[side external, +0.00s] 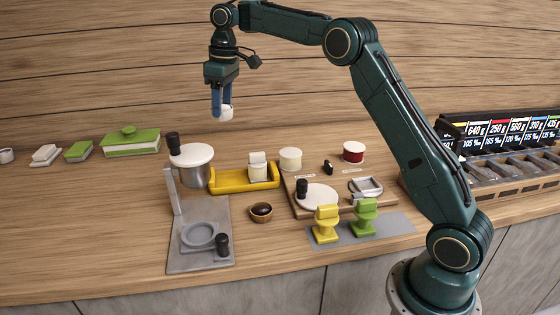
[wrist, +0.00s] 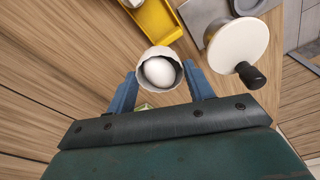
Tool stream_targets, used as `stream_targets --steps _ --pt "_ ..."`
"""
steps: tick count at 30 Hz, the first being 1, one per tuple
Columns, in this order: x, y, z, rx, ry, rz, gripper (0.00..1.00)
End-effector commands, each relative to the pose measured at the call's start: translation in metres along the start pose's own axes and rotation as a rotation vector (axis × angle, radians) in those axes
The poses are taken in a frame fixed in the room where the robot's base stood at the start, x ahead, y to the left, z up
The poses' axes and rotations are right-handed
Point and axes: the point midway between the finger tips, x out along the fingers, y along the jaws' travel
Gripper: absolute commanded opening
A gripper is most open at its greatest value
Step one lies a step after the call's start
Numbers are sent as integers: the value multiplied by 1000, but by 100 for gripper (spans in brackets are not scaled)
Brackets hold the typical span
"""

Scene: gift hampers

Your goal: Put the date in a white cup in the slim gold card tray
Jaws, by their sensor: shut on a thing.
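My gripper (side external: 221,112) is raised above the counter, up and left of the yellow-gold tray. It is shut on a white cup (side external: 227,113). In the wrist view the cup (wrist: 142,80) sits between the blue fingers (wrist: 161,88), its opening facing the camera. A smooth, pale, rounded thing (wrist: 159,72) lies inside it; it looks white, not like a brown date. The slim yellow-gold tray (side external: 228,184) lies on the counter, and its edge also shows in the wrist view (wrist: 152,18).
A steel canister with a white lid (side external: 192,155) stands left of the tray, behind a grey stand (side external: 200,250). A wooden board (side external: 300,200) with jars is at right. Green boxes (side external: 132,142) stand at back left.

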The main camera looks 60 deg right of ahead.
Motion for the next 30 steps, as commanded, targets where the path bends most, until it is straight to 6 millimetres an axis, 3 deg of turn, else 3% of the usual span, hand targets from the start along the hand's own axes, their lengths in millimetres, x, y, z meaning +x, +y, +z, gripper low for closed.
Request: stream_targets --steps 18,30 --pt "29 -1 4 0 0 0 30" --pt "105 -1 13 1 -3 -2 30"
